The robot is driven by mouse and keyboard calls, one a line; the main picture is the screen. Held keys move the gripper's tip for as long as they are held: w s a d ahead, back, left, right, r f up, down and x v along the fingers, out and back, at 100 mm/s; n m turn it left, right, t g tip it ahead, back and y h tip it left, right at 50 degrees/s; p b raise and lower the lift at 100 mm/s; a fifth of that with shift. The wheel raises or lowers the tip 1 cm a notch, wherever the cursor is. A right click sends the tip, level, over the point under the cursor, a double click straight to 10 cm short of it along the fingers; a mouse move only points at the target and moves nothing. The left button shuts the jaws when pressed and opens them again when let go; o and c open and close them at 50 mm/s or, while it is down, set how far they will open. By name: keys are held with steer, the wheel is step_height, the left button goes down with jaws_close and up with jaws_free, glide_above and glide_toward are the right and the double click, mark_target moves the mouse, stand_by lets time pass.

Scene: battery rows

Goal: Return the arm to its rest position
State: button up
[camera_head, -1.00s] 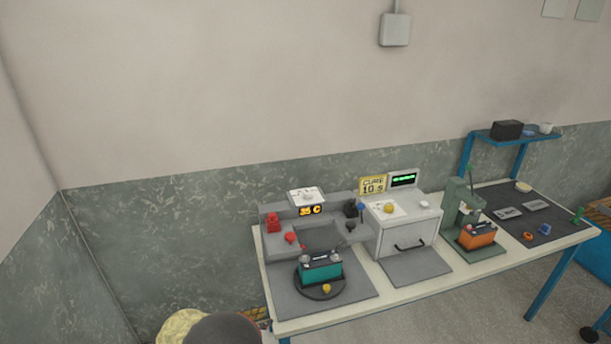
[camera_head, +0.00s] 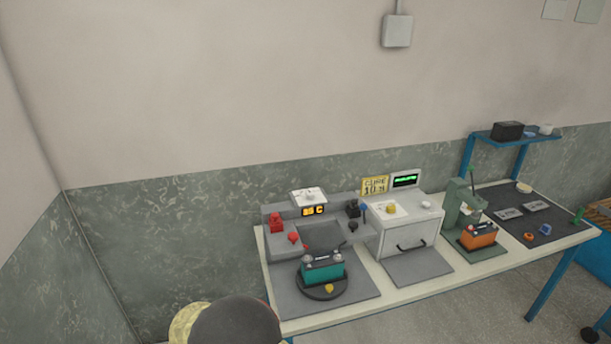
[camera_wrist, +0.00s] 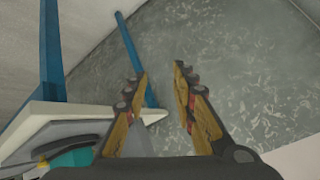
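My gripper (camera_wrist: 162,80) shows in the wrist view with its two fingers apart and nothing between them. It hangs beside the table edge (camera_wrist: 150,116), with floor and green wall beyond it. In the head view only a dark rounded part and a yellowish part of my arm (camera_head: 235,322) show at the bottom, left of the table; the fingertips are not visible there. A teal battery (camera_head: 322,270) stands on a round dark plate at the table's left end. It also shows partly in the wrist view (camera_wrist: 75,158).
The long table (camera_head: 350,314) carries a grey station (camera_head: 283,252), a white cabinet (camera_head: 408,234), a green press (camera_head: 462,205) with an orange battery (camera_head: 479,235), and a dark mat (camera_head: 530,215). A blue shelf (camera_head: 515,137) stands behind. The space left of the table looks clear.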

steer(key=s+d+r+n+g+y, duration=0.2)
steer(key=s+d+r+n+g, duration=0.15)
steer(key=s+r, duration=0.3)
steer(key=s+d+r+n+g+y, duration=0.2)
steer(key=s+d+r, duration=0.25)
steer(key=r, duration=0.35)
steer(key=s+d+r+h, duration=0.2)
steer(key=s+d+r, duration=0.4)
steer(key=d, duration=0.8)
steer(key=s+d+r+m+t+h, duration=0.1)
steer(key=s+d+r, duration=0.5)
steer(key=d, duration=0.8)
steer(key=s+d+r+t+h, duration=0.1)
steer(key=s+d+r, duration=0.5)
steer(key=d, duration=0.8)
step_height(320, 180, up, 3)
steer(key=shift+s+d+m+h, duration=0.2)
steer(key=shift+s+m+h, duration=0.15)
steer(key=shift+h, duration=0.45)
steer(key=shift+c, duration=0.9)
